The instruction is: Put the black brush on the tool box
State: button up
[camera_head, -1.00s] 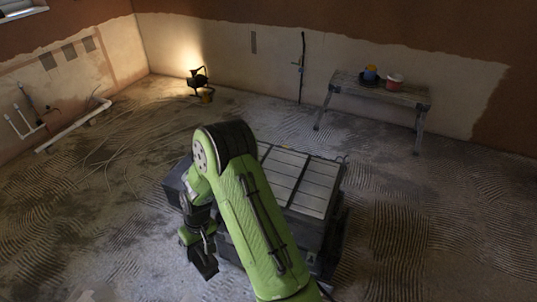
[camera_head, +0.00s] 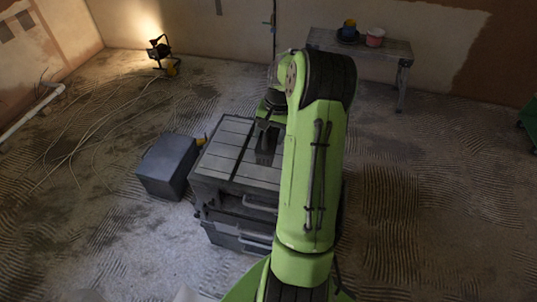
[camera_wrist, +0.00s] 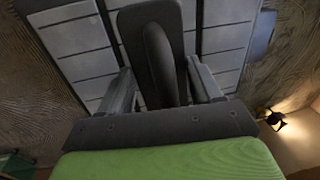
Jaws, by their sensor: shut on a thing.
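The tool box (camera_head: 225,150) is a dark grey case with a slatted light-grey top, in the middle of the head view. Its slatted top also fills much of the wrist view (camera_wrist: 80,38). My gripper (camera_wrist: 160,75) is shut on the black brush (camera_wrist: 150,25), which lies between the two fingers. In the head view the brush (camera_head: 266,150) shows as a dark block over the right part of the tool box top. I cannot tell whether it touches the top. My green arm hides the right side of the tool box.
A grey box (camera_head: 168,166) stands on the floor left of the tool box. A work bench (camera_head: 385,48) with a blue-and-yellow cup and a reddish pot is at the back. A lit work lamp (camera_head: 160,50) and loose cables lie back left. The floor at right is mostly clear.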

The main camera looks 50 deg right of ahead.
jog(key=shift+s+d+r, duration=0.2)
jog(key=shift+s+d, duration=0.15)
jog(key=shift+d, duration=0.15)
jog(key=shift+f+m, duration=0.3)
jog(key=b, duration=0.3)
send_over(273, 168)
notch_tip(273, 168, down, 10)
jog(key=shift+r, duration=0.35)
jog(key=o, duration=1.3)
